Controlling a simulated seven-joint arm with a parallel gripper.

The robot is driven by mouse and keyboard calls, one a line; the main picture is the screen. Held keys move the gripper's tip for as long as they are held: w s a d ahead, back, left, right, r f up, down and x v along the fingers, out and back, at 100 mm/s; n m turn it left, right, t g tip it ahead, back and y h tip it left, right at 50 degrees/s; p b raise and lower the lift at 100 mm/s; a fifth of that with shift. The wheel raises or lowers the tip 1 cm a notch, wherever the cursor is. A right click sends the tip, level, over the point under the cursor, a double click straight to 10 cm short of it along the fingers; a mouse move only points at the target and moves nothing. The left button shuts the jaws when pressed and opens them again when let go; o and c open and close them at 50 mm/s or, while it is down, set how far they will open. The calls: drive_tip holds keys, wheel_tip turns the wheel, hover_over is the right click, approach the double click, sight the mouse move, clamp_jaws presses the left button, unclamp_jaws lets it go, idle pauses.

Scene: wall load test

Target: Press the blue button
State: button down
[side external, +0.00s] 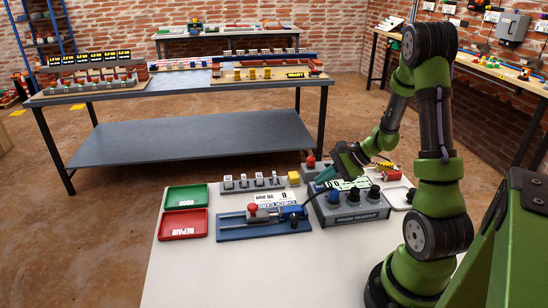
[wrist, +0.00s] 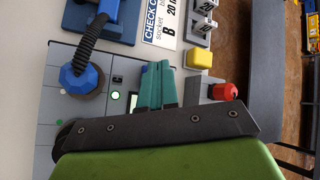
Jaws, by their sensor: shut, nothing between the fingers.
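My gripper (side external: 322,178) hangs over the back of the grey readout box (side external: 352,212), its teal fingers pointing down-left. In the wrist view my gripper (wrist: 155,68) has its two teal fingers side by side and shut, with nothing between them. A blue faceted knob or plug (wrist: 82,77), with a black ribbed cable on it, sits on the box to the left of the fingers and apart from them. I cannot tell whether it is the blue button. A yellow block-shaped button (wrist: 199,57) and a red knob (wrist: 225,91) are to the right of the fingers.
A blue fixture (side external: 235,233) with a red knob lies left of the box. Green (side external: 186,196) and red (side external: 183,224) trays are at the table's left. A grey switch strip (side external: 252,183) runs behind, ending near the yellow button. The white table front is clear.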

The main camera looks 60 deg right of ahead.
sight(324, 188)
drive_tip(key=shift+r, duration=0.55)
drive_tip(key=shift+r, duration=2.5)
drive_tip(key=shift+s+f, duration=0.2)
drive_tip(key=shift+f, duration=0.05)
drive_tip(key=s+a+r+n, duration=0.2)
drive_tip(key=a+r+n, duration=0.2)
drive_tip(key=a+n, duration=0.2)
drive_tip(key=s+a+r+n+h, duration=0.1)
drive_tip(key=s+a+r+n, duration=0.1)
drive_tip(key=a+r+n, duration=0.3)
drive_tip(key=s+a+r+n+g+h, duration=0.1)
drive_tip(key=a+r+n, duration=0.3)
drive_tip(key=a, duration=0.8)
drive_tip(key=s+n, duration=0.1)
drive_tip(key=n, duration=0.1)
drive_tip(key=shift+s+r+n, duration=0.15)
drive_tip(key=shift+s+n, duration=0.1)
drive_tip(key=shift+n, duration=0.05)
